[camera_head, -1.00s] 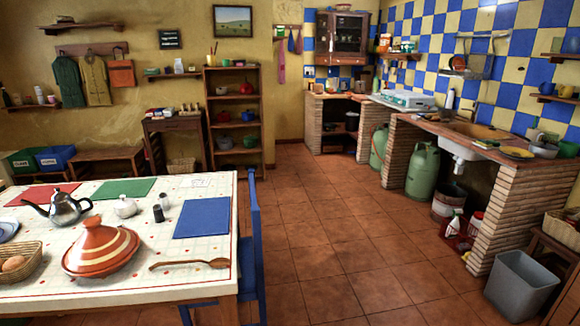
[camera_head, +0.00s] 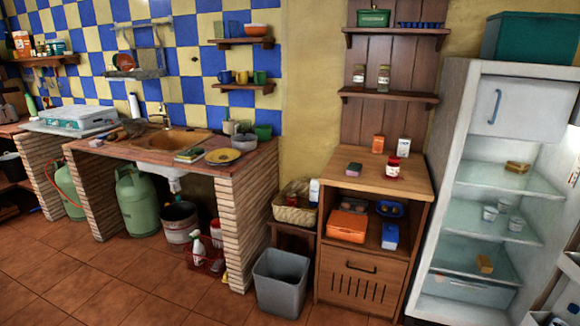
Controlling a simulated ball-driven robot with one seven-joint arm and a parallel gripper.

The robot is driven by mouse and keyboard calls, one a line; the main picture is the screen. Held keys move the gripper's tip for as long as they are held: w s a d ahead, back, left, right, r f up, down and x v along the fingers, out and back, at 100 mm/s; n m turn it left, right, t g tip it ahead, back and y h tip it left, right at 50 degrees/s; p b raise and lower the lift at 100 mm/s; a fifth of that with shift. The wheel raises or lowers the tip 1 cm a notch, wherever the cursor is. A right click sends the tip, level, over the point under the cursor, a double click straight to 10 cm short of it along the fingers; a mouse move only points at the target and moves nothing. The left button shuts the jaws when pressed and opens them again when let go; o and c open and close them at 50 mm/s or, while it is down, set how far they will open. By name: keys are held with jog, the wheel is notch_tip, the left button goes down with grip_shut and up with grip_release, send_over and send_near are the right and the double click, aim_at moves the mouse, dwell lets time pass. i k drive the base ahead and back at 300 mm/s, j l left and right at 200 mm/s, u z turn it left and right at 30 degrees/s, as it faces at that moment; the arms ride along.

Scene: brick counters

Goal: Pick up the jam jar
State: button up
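A small jar with a red lid and a pale label (camera_head: 393,167), which looks like the jam jar, stands upright on top of the wooden cabinet (camera_head: 345,181) right of centre. Two other jars with pale lids (camera_head: 384,78) stand on the shelf above. My gripper is not in view.
A grey bin (camera_head: 281,283) and a wicker basket (camera_head: 294,213) on a low stand are left of the cabinet. A fridge (camera_head: 442,165) with glass shelves stands close on its right. The brick counter (camera_head: 250,212) with sink is further left. Tiled floor (camera_head: 110,290) is open at front left.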

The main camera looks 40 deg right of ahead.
aim_at(393, 166)
jog(key=i+z, duration=0.15)
jog(key=z, duration=0.35)
jog(key=i+z, duration=0.15)
jog(key=z, duration=0.3)
jog(key=i+j+z, duration=0.1)
jog(key=z, duration=0.4)
jog(key=i+j+u, duration=0.15)
jog(key=i, duration=0.25)
jog(key=i+j+u, duration=0.1)
jog(key=i, duration=0.3)
